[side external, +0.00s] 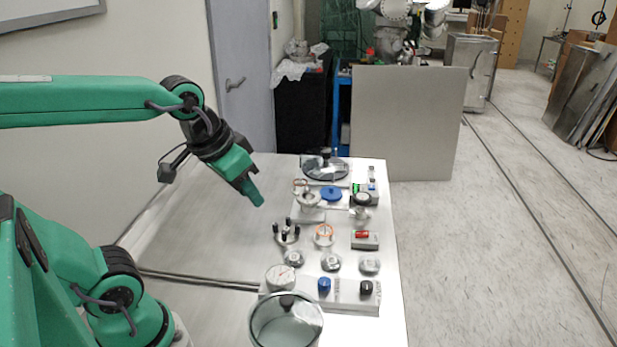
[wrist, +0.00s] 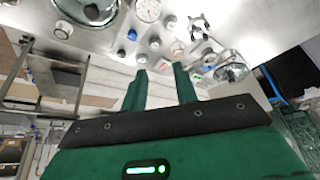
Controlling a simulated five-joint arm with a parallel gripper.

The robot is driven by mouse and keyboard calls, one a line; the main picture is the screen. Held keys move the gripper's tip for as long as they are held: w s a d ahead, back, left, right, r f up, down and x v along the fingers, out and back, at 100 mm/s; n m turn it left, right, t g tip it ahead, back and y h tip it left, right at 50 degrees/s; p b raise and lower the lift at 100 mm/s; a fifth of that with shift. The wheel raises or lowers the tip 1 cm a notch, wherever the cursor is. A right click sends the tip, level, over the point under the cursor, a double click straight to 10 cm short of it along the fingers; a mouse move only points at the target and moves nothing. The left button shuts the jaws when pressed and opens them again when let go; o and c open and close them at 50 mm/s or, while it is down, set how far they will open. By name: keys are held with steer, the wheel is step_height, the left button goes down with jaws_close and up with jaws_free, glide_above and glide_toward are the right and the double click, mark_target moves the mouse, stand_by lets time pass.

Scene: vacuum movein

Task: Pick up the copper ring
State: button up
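An orange copper-coloured ring (side external: 323,231) sits on a small round stand in the middle of the bench in the side external view. A second, thinner copper-toned ring (side external: 300,185) shows farther back, by a metal fitting; I cannot tell for sure which one is the copper ring. My gripper (side external: 258,203) hangs above the bench, left of both rings and clear of them. In the wrist view my gripper's two green fingers (wrist: 160,80) stand apart with nothing held between them. The rings are too small to make out surely there.
A three-pronged holder (side external: 287,233) stands left of the orange ring. A dial gauge (side external: 280,277) and a glass-topped vessel (side external: 286,322) stand at the front. A blue knob (side external: 324,285) and black knob (side external: 366,287) are nearby. The left part of the bench (side external: 190,225) is clear.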

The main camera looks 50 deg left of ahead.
steer(key=w+a+f+n+g, duration=0.1)
steer(key=w+a+f, duration=0.1)
steer(key=w, duration=0.5)
steer(key=w+a+f+n+g, duration=0.1)
steer(key=w+g, duration=0.1)
steer(key=w, duration=0.4)
steer(key=w+a+f+n+g, duration=0.2)
steer(key=w+a+f, duration=0.2)
steer(key=w+f, duration=0.5)
step_height(320, 180, down, 2)
steer(key=shift+w+a+f, duration=0.2)
steer(key=shift+w+a, duration=0.05)
steer(key=shift+w, duration=0.1)
steer(key=shift+f, duration=0.1)
steer(key=shift+f, duration=1.2)
steer(key=shift+f, duration=0.1)
steer(key=shift+s+f, duration=0.1)
steer(key=shift+f, duration=2.4)
steer(key=shift+f, duration=0.25)
